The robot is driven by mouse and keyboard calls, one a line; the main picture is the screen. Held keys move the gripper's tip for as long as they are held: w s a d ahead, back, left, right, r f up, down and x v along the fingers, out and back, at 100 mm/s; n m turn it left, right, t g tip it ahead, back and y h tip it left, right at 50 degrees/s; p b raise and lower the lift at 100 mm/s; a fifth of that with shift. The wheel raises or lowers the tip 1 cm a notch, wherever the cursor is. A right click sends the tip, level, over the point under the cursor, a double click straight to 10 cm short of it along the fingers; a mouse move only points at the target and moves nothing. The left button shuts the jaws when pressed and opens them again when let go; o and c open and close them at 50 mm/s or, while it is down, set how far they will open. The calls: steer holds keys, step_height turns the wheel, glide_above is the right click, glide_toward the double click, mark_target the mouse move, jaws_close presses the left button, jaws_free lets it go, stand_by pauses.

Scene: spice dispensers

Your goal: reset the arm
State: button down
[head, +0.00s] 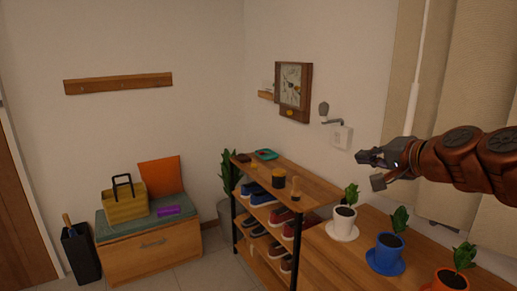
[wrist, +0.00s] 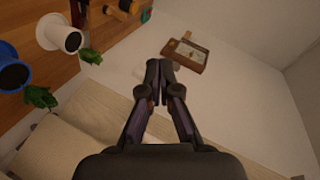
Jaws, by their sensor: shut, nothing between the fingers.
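My gripper (head: 372,168) is at the right of the head view, at the end of my brown arm reaching in from the right edge. It hangs in the air above the wooden surface with the potted plants, in front of the wall. In the wrist view my gripper (wrist: 159,70) shows its two fingers brought together, with nothing held between them. The fingers point toward the wall with the clock (wrist: 188,53), which appears tilted in that view.
White (head: 343,222), blue (head: 387,252) and orange (head: 450,281) plant pots stand below my arm. A shoe shelf (head: 310,188) stands behind them. The clock (head: 293,90) and a white wall fixture (head: 341,136) are on the wall. A bench (head: 150,257) stands at left. Blinds (head: 462,70) hang at right.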

steer(key=s+a+f+n+g+p, duration=0.2)
steer(key=s+a+f+n+g, duration=0.45)
steer(key=s+a+f, duration=0.6)
steer(key=s+d+f+n+g+h+p, duration=0.1)
steer(key=s+d+f+g, duration=0.1)
steer(key=s, duration=0.6)
steer(key=s+d+f+n+g+h+p, duration=0.1)
steer(key=s+d+f+g+h, duration=0.1)
steer(key=s+f, duration=0.3)
steer(key=s+d+f+n+g+h+p, duration=0.1)
steer(key=s+d+f+g+h, duration=0.1)
steer(key=s, duration=0.9)
steer(key=shift+f+g, duration=0.75)
steer(key=shift+g, duration=0.4)
